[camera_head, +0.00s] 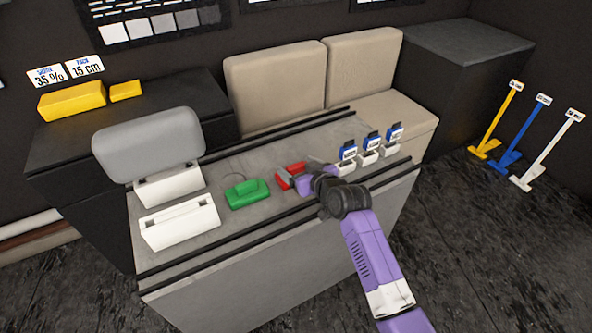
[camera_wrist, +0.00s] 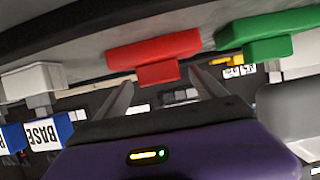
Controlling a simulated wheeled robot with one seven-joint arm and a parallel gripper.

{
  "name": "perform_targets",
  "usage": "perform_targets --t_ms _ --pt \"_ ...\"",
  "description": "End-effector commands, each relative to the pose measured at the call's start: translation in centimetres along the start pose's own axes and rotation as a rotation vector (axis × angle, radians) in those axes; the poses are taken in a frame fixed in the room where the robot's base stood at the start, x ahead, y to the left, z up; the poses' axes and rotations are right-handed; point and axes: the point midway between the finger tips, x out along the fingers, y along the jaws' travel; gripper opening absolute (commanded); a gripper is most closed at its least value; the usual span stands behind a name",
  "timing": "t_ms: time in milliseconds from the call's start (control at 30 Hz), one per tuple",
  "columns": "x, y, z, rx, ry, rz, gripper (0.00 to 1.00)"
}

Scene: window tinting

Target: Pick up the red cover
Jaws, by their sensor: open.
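The red cover (camera_head: 282,181) lies on the grey table, right of the green cover (camera_head: 247,193), partly hidden by my gripper. In the wrist view the red cover (camera_wrist: 153,52) is a wide block with a narrower raised handle, straight ahead of my gripper (camera_wrist: 162,76). The jaws are open, with one fingertip on each side of the handle. I cannot tell if either finger touches it. In the head view my gripper (camera_head: 296,174) reaches in from the right, low over the table. The green cover also shows in the wrist view (camera_wrist: 268,35).
White boxes (camera_head: 180,222) and a grey rounded panel (camera_head: 148,145) are at the table's left. Black rails (camera_head: 230,240) run along the table. A beige seat (camera_head: 275,85) stands behind.

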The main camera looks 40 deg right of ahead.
Motion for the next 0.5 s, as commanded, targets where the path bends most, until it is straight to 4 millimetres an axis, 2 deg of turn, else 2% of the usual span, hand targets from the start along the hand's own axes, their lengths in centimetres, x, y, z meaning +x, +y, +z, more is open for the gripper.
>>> perform_targets --t_ms 133,400,500 --pt "1.18 -0.03 0.00 0.000 -0.001 0.000 0.80" --pt "1.36 -0.02 0.01 0.000 0.001 0.000 0.80" --pt "1.35 -0.03 0.01 0.000 0.001 0.000 0.60"
